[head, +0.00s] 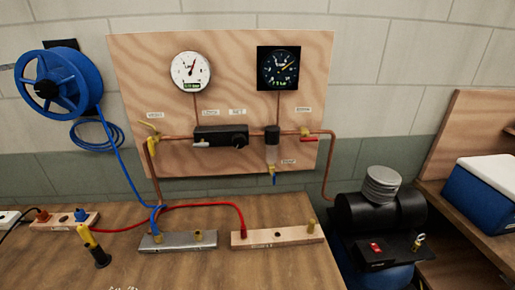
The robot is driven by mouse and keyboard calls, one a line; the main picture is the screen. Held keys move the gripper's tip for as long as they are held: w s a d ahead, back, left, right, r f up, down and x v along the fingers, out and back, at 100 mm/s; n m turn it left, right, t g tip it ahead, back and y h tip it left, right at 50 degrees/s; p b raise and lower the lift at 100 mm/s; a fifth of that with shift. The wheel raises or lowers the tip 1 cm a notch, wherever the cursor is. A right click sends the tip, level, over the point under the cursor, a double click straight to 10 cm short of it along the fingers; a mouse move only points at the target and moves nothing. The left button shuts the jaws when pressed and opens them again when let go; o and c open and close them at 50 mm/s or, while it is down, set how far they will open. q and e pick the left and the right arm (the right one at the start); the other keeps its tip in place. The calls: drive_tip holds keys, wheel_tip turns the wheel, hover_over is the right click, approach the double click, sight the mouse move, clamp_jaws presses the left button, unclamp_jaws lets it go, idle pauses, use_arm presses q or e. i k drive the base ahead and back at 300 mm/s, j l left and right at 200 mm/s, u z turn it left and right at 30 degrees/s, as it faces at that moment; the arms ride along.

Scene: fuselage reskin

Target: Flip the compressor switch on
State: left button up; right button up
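The compressor (380,211) stands at the lower right, beside the table's right end. It has a black tank body with a silver ribbed cylinder (382,184) on top. A red switch (376,247) sits on a black box at its front. The switch is too small to tell which way it is tipped. A brass fitting with a pale round face (418,243) is to the right of the switch. Neither of my grippers shows in the head view, and nothing covers the switch.
A wooden board with a white gauge (190,71), a dark gauge (278,68) and copper piping stands behind the table (270,268). A blue hose reel (58,84) is at left. A metal bar (178,243) and wooden block (277,236) lie in front. A blue cooler (482,196) is right.

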sight(374, 246)
drive_tip(key=z, duration=1.25)
